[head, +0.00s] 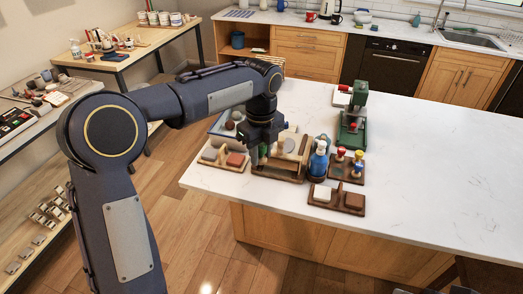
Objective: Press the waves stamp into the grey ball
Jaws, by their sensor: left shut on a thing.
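My left gripper (262,148) points down over a wooden tray (280,177) at the left part of the white counter. It is shut on a small greenish thing, mostly hidden by the fingers, and I cannot tell if it is the waves stamp. Round balls (237,116) lie in a blue-edged tray (217,125) behind and left of the gripper; which is the grey ball is hard to tell at this size. Several stamp-like pieces with red and yellow knobs (357,165) stand on a wooden stand right of the gripper. My right gripper is not in view.
Blue bottles (319,160) stand just right of the wooden tray. A green press-like device (353,120) stands behind them. The right of the counter (440,170) is clear.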

